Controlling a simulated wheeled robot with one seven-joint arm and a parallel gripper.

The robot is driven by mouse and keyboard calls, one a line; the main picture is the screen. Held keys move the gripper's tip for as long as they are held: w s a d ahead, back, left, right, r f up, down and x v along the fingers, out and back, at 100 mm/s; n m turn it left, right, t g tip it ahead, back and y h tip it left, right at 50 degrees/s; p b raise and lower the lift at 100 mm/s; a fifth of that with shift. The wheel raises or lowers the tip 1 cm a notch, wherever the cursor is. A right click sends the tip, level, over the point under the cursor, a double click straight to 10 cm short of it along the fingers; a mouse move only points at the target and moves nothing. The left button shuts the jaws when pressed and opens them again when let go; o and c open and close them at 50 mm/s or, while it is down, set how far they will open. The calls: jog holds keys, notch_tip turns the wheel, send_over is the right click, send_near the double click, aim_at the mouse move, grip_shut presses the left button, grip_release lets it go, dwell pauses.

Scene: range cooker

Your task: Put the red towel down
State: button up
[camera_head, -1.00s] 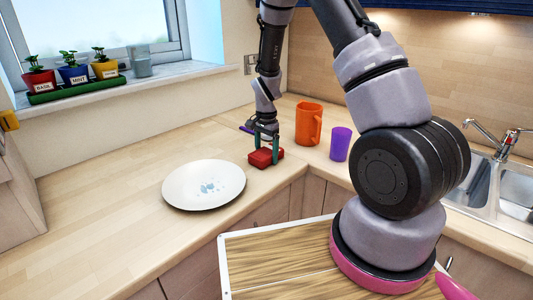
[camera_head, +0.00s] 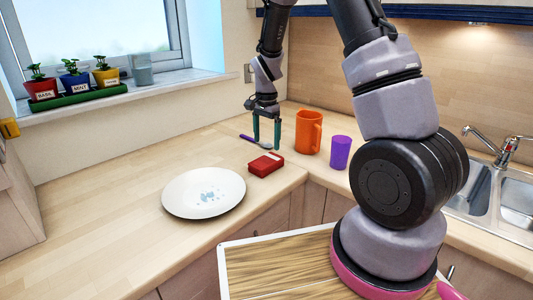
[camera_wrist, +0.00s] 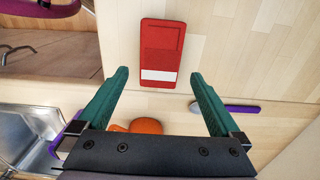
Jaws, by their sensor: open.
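The red towel (camera_head: 266,165) is a small folded red block lying flat on the wooden worktop, just right of the white plate. In the wrist view the towel (camera_wrist: 162,52) shows a white stripe and lies beyond the fingertips. My gripper (camera_head: 266,147) is above the worktop, behind the towel and apart from it. In the wrist view its two green fingers (camera_wrist: 160,82) are spread wide with nothing between them.
A white plate (camera_head: 204,192) lies left of the towel. An orange mug (camera_head: 308,131) and a purple cup (camera_head: 340,152) stand to the right. A purple-handled utensil (camera_head: 250,139) lies behind. The sink (camera_head: 478,187) is at far right.

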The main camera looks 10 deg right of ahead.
jog(key=s+d+r+n+t+y, duration=0.15)
jog(key=s+r, duration=0.25)
jog(key=r, duration=0.6)
jog(key=s+d+r+n+t, duration=0.15)
jog(key=s+r, duration=0.35)
jog(key=r, duration=0.6)
jog(key=s+d+r+n+t, duration=0.1)
jog(key=s+r+n+t, duration=0.1)
jog(key=s+r, duration=0.2)
jog(key=s+d+r+n+t, duration=0.1)
jog(key=s+r, duration=0.3)
jog(key=s, duration=0.7)
jog(key=shift+d+r+n+t, duration=0.25)
jog(key=shift+d+n+t, duration=0.15)
jog(key=shift+n+t, duration=0.15)
jog(key=shift+y, duration=0.25)
